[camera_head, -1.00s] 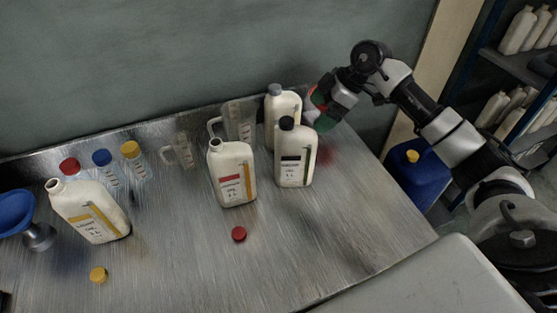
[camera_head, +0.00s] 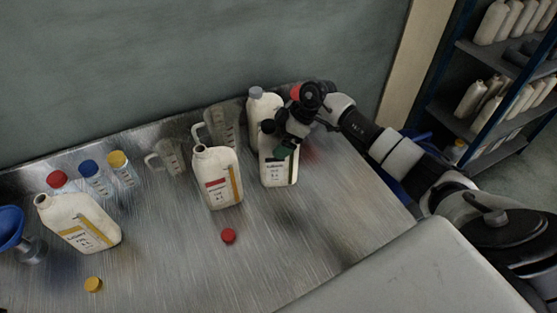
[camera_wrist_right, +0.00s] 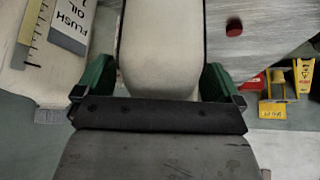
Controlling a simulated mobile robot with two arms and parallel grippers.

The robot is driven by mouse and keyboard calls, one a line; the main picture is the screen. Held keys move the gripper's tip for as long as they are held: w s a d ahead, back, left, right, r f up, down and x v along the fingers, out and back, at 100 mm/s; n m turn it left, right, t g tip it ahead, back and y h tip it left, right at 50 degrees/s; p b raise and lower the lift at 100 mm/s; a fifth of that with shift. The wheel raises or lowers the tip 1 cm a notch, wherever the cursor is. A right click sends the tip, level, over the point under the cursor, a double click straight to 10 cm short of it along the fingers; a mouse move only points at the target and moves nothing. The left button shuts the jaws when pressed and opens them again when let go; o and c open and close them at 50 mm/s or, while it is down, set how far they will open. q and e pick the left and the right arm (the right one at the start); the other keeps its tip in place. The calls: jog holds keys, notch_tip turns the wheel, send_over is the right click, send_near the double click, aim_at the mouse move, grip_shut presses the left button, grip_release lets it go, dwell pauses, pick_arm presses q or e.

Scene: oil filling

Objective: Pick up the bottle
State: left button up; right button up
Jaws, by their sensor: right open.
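Three white bottles stand upright at the middle of the metal table: a black-capped bottle (camera_head: 279,171), a grey-capped bottle (camera_head: 259,105) behind it, and an open bottle with a red label (camera_head: 218,178) to the left. My right gripper (camera_head: 284,149) is open at the upper right of the black-capped bottle and hides part of it. In the right wrist view, a pale bottle body (camera_wrist_right: 160,75) lies between the two green fingers; I cannot tell whether they touch it. Another bottle with a "FLUSH OIL" label (camera_wrist_right: 75,20) is at the upper left there. My left gripper is out of view.
An open yellow-labelled bottle (camera_head: 78,222) stands at the left, beside a blue funnel (camera_head: 10,226). Clear jugs (camera_head: 170,157) and capped jars (camera_head: 95,178) stand along the back. A red cap (camera_head: 228,236) and a yellow cap (camera_head: 93,284) lie in front. The table's front right is clear.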

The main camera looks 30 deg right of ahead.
jog(key=shift+c, duration=0.4)
jog(key=c, duration=1.7)
jog(key=shift+r, duration=0.1)
grip_shut()
jog(key=shift+r, duration=0.1)
